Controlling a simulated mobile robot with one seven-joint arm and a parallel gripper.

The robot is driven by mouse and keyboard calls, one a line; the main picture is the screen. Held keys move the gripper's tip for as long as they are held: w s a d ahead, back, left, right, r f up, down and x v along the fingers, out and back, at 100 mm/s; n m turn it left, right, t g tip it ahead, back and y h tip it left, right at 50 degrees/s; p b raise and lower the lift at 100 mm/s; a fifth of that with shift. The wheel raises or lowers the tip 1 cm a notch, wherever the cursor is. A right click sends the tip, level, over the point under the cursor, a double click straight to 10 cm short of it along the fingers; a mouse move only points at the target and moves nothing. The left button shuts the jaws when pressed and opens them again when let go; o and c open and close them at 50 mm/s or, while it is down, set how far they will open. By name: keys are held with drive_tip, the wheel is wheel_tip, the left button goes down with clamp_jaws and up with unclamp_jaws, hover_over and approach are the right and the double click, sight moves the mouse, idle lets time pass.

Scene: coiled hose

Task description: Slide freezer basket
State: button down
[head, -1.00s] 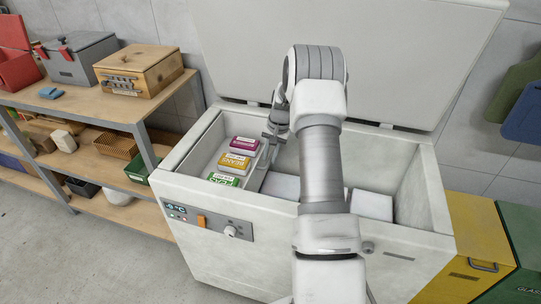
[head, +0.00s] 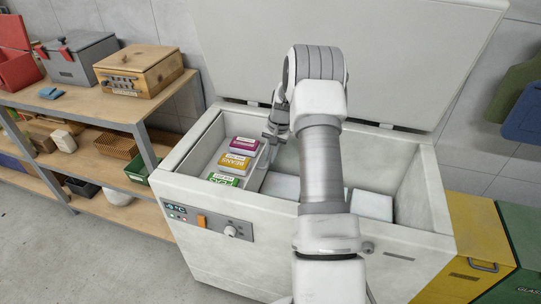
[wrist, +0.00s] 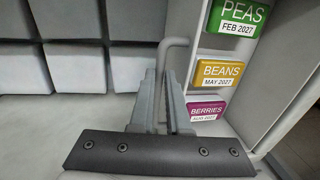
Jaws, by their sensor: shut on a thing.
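The freezer basket (head: 262,172) is at the left end of the open chest freezer (head: 433,190). It holds a purple berries pack (head: 245,144), a yellow beans pack (head: 234,162) and a green peas pack (head: 223,179) in a row. My gripper (wrist: 170,82) is shut on the basket's bent grey handle (wrist: 174,43), beside the packs. In the head view my arm hides part of the freezer's inside, and the grip shows only small at the basket's far right side.
The raised lid (head: 400,60) stands behind. A shelf (head: 110,105) with boxes is at the left; yellow (head: 475,250) and green bins are at the right.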

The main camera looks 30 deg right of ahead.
idle(0.7)
drive_tip(key=s+d, duration=2.5)
drive_tip(key=s, duration=0.3)
drive_tip(key=shift+s+d+b, duration=0.2)
drive_tip(key=shift+s+b, duration=0.05)
drive_tip(key=shift+b, duration=0.2)
drive_tip(key=c, duration=1.2)
unclamp_jaws()
drive_tip(key=shift+o, duration=0.2)
drive_tip(key=shift+r, duration=0.1)
wheel_tip(320, 180, up, 17)
drive_tip(key=s+d+p, duration=0.2)
drive_tip(key=shift+s+p, duration=0.15)
drive_tip(key=shift+p, duration=0.15)
